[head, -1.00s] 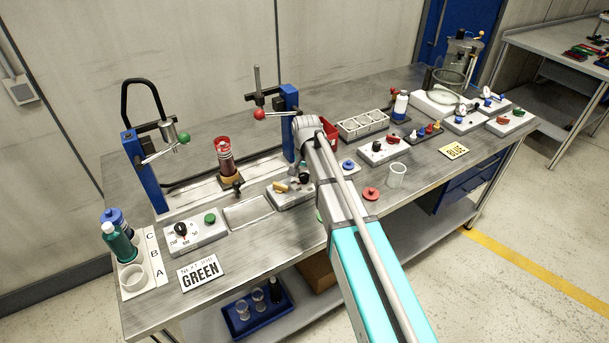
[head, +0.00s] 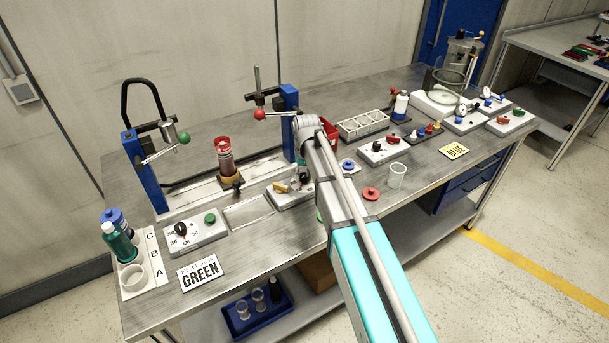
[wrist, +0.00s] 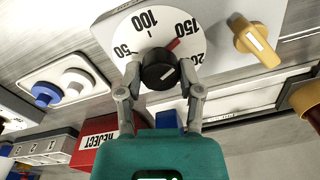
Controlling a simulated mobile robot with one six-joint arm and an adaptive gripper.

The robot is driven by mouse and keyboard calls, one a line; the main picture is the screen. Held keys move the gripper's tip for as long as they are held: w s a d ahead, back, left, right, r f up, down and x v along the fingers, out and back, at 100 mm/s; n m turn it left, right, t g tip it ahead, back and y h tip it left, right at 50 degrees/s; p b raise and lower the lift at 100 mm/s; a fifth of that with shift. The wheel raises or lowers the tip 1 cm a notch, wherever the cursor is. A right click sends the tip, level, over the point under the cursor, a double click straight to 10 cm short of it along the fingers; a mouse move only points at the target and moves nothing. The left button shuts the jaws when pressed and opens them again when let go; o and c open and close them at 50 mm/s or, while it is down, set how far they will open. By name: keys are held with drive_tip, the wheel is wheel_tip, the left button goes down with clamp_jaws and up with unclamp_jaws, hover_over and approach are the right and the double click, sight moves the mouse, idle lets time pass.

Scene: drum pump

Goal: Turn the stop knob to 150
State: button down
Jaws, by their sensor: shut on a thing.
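The stop knob (wrist: 158,66) is a round black knob on a white dial (wrist: 128,42) marked 50, 100, 150 and 200 in the wrist view. My gripper (wrist: 160,73) is shut on the knob, with one finger on each side of it.
A yellow knob (wrist: 258,40) sits close beside the dial on the same panel. A red REJECT bin (wrist: 95,139) and a blue and white button pair (wrist: 60,88) are nearby. A clamp stand with a red ball handle (head: 290,120) rises behind the panel.

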idle(0.3)
drive_tip(key=shift+c, duration=1.3)
unclamp_jaws()
drive_tip(key=shift+m, duration=0.3)
